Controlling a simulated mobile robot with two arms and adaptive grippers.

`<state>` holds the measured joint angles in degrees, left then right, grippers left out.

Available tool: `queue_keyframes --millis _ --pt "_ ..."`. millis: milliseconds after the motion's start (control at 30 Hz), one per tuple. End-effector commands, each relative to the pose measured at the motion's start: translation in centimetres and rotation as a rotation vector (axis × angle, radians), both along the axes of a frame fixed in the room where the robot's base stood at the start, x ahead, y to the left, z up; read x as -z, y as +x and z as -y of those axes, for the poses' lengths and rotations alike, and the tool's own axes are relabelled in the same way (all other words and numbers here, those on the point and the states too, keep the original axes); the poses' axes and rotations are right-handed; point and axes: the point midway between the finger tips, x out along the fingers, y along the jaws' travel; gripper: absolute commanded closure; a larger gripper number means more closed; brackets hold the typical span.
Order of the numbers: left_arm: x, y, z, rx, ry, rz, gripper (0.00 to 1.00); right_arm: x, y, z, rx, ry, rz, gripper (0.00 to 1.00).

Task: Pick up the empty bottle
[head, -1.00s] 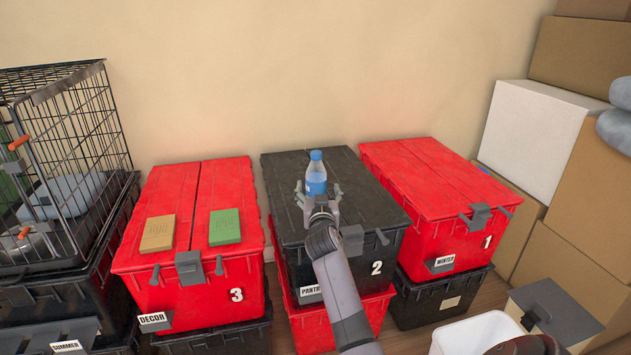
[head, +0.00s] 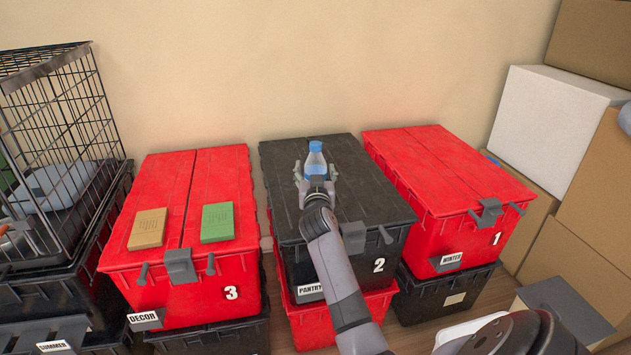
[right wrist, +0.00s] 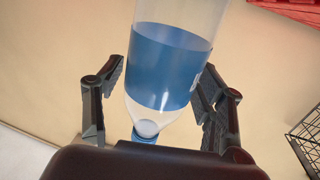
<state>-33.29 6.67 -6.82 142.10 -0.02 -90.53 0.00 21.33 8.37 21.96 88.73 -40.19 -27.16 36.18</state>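The bottle (head: 315,160) is clear with a blue cap and a blue label. It stands upright on the black tote lid numbered 2. My right gripper (head: 316,174) is at the bottle, with one finger on each side of it. In the right wrist view the bottle (right wrist: 170,65) appears upside down between the two spread fingers of the right gripper (right wrist: 160,105). A gap shows on the left side; the right finger is close to the bottle, and contact there is unclear. The bottle's base is hidden in the head view. My left gripper is not in view.
The black tote (head: 365,190) stands between red tote 3 (head: 165,285) and red tote 1 (head: 440,165). A tan block (head: 149,228) and a green block (head: 217,222) lie on tote 3. A wire cage (head: 60,130) stands left, cardboard boxes (head: 585,215) right.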

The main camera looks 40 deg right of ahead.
Motion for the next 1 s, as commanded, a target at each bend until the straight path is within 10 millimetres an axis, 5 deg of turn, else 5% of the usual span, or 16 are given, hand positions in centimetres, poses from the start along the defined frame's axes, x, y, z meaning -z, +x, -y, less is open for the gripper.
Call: queue_keyframes --millis 467,767,1000 --pt "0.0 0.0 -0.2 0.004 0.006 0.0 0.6 0.0 0.0 0.0 0.0 0.0 0.0 0.7" --pt "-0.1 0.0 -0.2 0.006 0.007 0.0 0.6 -0.3 0.0 0.0 0.001 -0.001 0.001 0.7" --pt "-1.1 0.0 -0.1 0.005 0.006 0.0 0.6 -2.9 0.0 0.1 0.001 -0.003 0.003 0.7"
